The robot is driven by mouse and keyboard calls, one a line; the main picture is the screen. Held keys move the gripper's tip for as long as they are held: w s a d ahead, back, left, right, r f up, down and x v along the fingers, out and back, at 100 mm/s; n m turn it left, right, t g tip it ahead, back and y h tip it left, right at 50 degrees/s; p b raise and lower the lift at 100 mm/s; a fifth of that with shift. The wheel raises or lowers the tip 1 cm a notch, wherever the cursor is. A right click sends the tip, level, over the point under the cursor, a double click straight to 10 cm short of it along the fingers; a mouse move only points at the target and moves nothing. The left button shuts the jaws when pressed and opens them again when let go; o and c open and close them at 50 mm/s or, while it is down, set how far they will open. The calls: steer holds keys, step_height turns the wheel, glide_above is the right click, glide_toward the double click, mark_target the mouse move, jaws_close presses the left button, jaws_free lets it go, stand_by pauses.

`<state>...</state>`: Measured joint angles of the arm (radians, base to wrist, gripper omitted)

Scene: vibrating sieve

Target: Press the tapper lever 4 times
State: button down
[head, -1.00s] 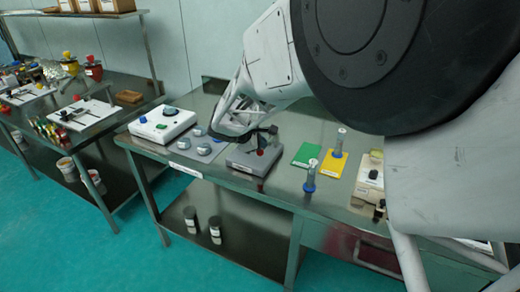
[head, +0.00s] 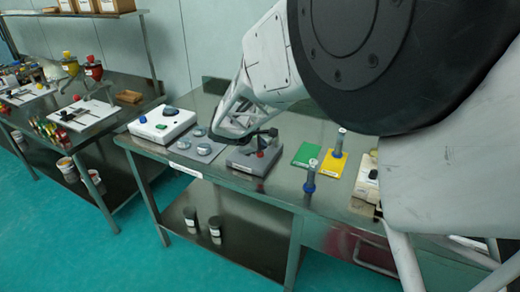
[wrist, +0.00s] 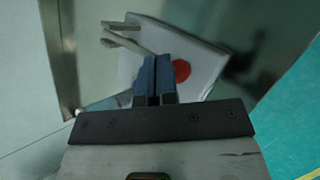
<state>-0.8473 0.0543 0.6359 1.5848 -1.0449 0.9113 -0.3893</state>
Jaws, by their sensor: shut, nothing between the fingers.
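The tapper is a grey box (head: 243,158) on the bench, with a red knob (head: 262,154) on its lever. In the wrist view the pale box (wrist: 208,62) and the red knob (wrist: 181,71) show just beyond and to the right of my fingers. My gripper (head: 271,134) is shut and empty, over the tapper in the head view. Its dark blue fingertips (wrist: 154,66) are side by side in the wrist view. They cover part of the box, and I cannot tell whether they touch the lever.
A white device with a dark knob (head: 161,124) and a grey plate with round knobs (head: 190,150) lie left of the tapper. Green (head: 305,155) and yellow (head: 333,165) cards lie to its right, with upright grey-blue cylinders (head: 310,177) nearby. The bench's front edge is close.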

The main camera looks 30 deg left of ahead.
steer(key=shift+f, duration=0.55)
stand_by(0.8)
steer(key=shift+r, duration=0.15)
stand_by(0.5)
steer(key=shift+r, duration=1.55)
steer(key=shift+r, duration=2.5)
